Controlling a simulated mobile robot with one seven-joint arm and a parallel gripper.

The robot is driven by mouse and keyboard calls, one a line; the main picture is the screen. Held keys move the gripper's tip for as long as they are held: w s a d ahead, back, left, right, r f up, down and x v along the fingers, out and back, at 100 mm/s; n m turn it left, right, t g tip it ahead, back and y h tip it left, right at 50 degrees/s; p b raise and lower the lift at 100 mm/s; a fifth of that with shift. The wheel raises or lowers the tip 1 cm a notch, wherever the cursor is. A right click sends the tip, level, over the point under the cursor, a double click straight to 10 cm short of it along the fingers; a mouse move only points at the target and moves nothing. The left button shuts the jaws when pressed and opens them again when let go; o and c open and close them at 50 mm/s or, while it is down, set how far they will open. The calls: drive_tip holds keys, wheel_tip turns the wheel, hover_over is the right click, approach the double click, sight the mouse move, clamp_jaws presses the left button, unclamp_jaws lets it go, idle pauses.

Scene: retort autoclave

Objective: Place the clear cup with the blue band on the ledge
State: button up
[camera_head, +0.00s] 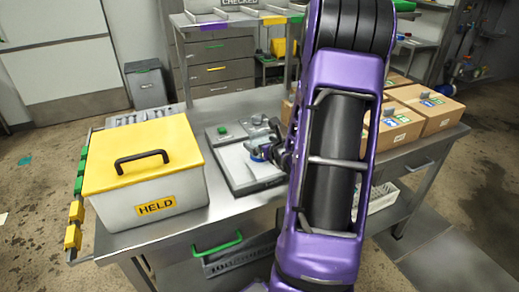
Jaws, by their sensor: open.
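A small clear cup with a blue band (257,156) appears on the pale plate of a flat bench device (235,170), at the middle of the steel table. It is small and partly covered by my gripper (266,148), so its outline is hard to make out. My gripper is open, close beside and over the cup; I cannot tell whether they touch. My purple arm hides the table to the right of it. A raised steel shelf (232,20) with coloured tabs and a "CHECKED" sign stands behind; I cannot tell whether this is the ledge.
A white box with a yellow lid (140,158), marked "HELD", fills the table's left side. Cardboard boxes (425,108) stand on the right. Grey drawers (212,70) and a grey bin (146,84) are behind. Some bare steel tabletop (215,205) shows in front of the device.

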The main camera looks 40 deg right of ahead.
sight(256, 139)
drive_tip(key=x, duration=0.5)
drive_tip(key=shift+w+d, duration=0.1)
drive_tip(key=c, duration=1.4)
